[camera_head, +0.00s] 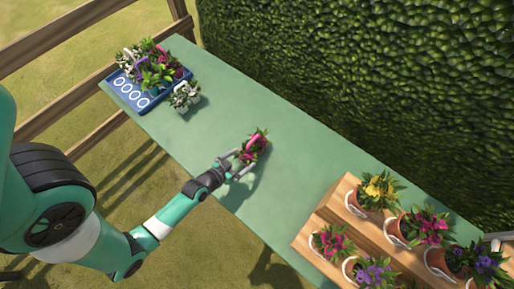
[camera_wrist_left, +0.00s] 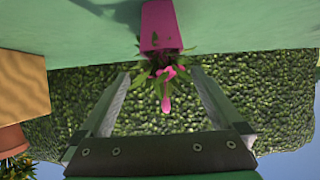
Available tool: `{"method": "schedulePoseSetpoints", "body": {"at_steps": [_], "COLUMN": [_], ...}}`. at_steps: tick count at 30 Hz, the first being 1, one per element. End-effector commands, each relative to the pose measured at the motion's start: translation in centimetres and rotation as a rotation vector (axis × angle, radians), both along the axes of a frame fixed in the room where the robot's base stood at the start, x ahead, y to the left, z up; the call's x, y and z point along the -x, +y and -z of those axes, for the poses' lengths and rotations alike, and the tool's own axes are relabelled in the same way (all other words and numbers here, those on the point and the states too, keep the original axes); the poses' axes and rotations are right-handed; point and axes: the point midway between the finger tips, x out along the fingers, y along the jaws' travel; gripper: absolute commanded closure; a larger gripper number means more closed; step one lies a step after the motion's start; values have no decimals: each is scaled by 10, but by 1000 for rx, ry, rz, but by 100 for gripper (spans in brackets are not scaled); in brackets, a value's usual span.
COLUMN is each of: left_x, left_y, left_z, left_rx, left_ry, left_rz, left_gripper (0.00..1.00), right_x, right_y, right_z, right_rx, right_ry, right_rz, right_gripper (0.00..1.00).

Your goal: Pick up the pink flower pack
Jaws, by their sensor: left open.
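The pink flower pack (camera_head: 252,147) is on the green table, near its middle, with pink blooms and green leaves. In the left wrist view its pink pot (camera_wrist_left: 161,26) shows at the top centre, with leaves and a pink bloom pointing down the picture between the fingers. My left gripper (camera_head: 234,165) is open, its two fingers spread at the near side of the pack. In the left wrist view my left gripper (camera_wrist_left: 160,78) has the plant between its fingertips, with the pot beyond them. I cannot tell whether a finger touches the leaves. My right gripper is not in view.
A blue tray (camera_head: 126,92) with round slots and several flower packs stands at the table's far left end. A white flower pack (camera_head: 184,95) stands beside it. A wooden stepped stand (camera_head: 335,205) with potted flowers is at the right. A hedge (camera_head: 370,80) runs behind the green table (camera_head: 290,150).

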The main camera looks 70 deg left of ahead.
Motion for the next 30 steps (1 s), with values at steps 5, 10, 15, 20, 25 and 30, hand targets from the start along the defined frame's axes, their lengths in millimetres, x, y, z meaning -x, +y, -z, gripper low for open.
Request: {"method": "schedulePoseSetpoints", "body": {"at_steps": [5,10,15,20,25,30], "left_x": [-25,-29,-43,-62,-66,-66], "left_y": [13,15,26,37,40,40], "left_z": [16,18,32,43,45,44], "left_rx": [-1,0,0,0,0,0], "left_ry": [-2,-1,-3,-2,-1,-1], "left_rz": [0,0,-1,1,1,1], "left_gripper": [0,0,0,0,0,11], "right_x": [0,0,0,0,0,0], "right_y": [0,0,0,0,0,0], "right_z": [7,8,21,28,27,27], "right_rx": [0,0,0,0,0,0], "right_ry": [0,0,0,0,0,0], "right_rz": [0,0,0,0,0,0], "right_gripper": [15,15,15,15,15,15]}}
